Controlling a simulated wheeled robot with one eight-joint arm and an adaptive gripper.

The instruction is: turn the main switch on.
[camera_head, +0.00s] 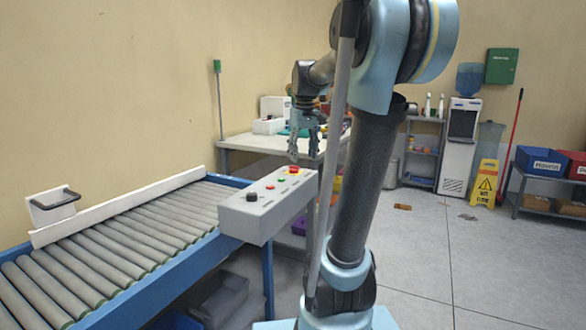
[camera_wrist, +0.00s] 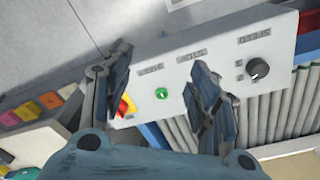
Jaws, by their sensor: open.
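The grey control box (camera_head: 268,208) sits at the end of the roller conveyor. A black round knob (camera_head: 251,197) is on its near end; it also shows at the right of the wrist view (camera_wrist: 257,68), with a pale mark on it. A green button (camera_wrist: 162,94) lies in the middle of the panel. A red control on a yellow plate (camera_wrist: 124,106) is partly hidden by my left finger.
The roller conveyor (camera_head: 120,245) runs left from the box on a blue frame. A white worktable (camera_head: 255,143) with items stands behind. A yellow floor sign (camera_head: 484,183) and a shelf with blue and red bins stand at the right. The floor between is mostly clear.

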